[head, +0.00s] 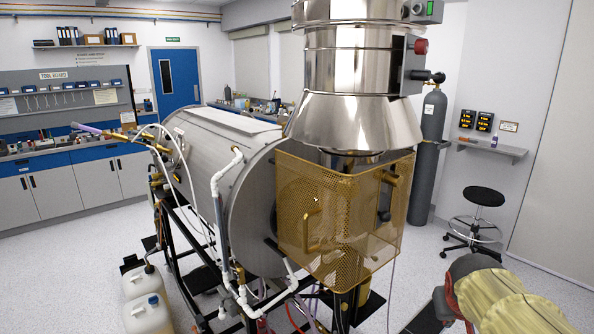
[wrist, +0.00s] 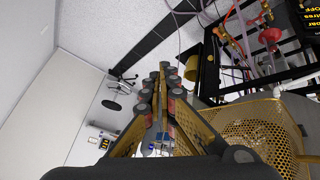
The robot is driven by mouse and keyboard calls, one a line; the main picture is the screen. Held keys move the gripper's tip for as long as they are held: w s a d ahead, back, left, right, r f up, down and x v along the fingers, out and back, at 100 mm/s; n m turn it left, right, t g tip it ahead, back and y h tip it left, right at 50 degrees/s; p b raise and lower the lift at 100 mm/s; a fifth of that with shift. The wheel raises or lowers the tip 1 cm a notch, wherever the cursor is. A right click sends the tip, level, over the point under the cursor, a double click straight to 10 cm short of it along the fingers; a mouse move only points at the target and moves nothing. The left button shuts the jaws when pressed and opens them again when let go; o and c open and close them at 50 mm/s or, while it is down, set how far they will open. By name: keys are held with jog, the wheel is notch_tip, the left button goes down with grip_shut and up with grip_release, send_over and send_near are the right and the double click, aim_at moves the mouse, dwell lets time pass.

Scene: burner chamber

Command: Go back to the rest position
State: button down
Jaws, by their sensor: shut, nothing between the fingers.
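My gripper (wrist: 163,72) shows in the wrist view, its two fingers meeting at the tips with nothing between them. It hangs in free air, clear of the stool and floor behind it. In the head view part of my arm shows at the bottom right corner, but I cannot make out the gripper there. The burner chamber (head: 238,140) is a large grey steel cylinder lying on a black frame. A perforated brass-coloured guard (head: 325,225) with a handle covers its front end, under a shiny steel stack (head: 355,100). In the wrist view the guard (wrist: 255,135) is at the lower right.
A black stool (head: 484,197) stands at the right, near a dark gas cylinder (head: 433,120) and a small wall shelf (head: 492,150). White jugs (head: 148,310) stand on the floor at the lower left. Hoses and the black frame are below the chamber. The floor right of the guard is mostly clear.

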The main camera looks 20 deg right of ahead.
jog(key=s+a+n+y, duration=0.2)
jog(key=s+a, duration=0.2)
jog(key=a, duration=1)
jog(key=s+a+f+n+y, duration=0.1)
jog(key=s+a+n+y, duration=0.1)
jog(key=a, duration=1.2)
jog(key=shift+s+f+t+y, duration=0.25)
jog(key=shift+s+t+y, duration=0.2)
jog(key=shift+s, duration=0.8)
